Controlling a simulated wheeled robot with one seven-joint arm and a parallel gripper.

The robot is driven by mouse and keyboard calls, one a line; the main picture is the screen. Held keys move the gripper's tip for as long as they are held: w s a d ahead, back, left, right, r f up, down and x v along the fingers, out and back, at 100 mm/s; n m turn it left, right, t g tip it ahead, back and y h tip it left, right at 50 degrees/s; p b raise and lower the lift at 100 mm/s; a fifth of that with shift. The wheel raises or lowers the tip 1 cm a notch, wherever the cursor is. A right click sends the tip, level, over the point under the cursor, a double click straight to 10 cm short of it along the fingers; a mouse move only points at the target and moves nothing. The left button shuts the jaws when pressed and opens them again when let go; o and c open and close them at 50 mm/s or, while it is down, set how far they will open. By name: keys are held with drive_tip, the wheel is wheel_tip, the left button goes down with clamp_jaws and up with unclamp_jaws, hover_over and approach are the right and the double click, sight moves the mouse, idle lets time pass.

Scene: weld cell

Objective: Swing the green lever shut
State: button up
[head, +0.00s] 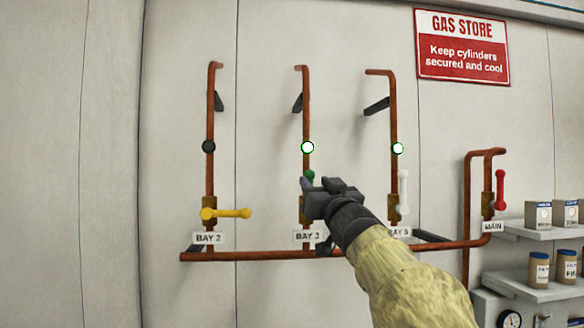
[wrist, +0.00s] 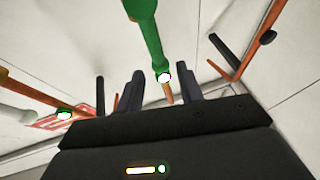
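The green lever (head: 310,174) is on the middle pipe, at Bay 3. In the head view only its upper end shows above my gripper (head: 321,184); the rest of it and most of its valve are hidden. In the wrist view the green lever (wrist: 147,35) comes in from the top edge, and its end is close to the gap between my fingers (wrist: 158,84). The fingers stand apart, one to each side of that gap, with nothing held. Whether they touch the lever cannot be told.
A yellow lever (head: 228,213) lies level at Bay 2. A white lever (head: 404,190) stands upright at Bay 5, close right of my gripper. A red lever (head: 500,190) is upright at Main. Shelves (head: 540,288) with canisters stand at the right.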

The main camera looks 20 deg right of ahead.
sight(311, 177)
drive_tip(key=p+x, duration=0.1)
drive_tip(key=x, duration=0.3)
drive_tip(key=shift+p, duration=0.3)
drive_tip(key=shift+w+r, duration=0.1)
drive_tip(key=shift+w, duration=0.3)
clamp_jaws()
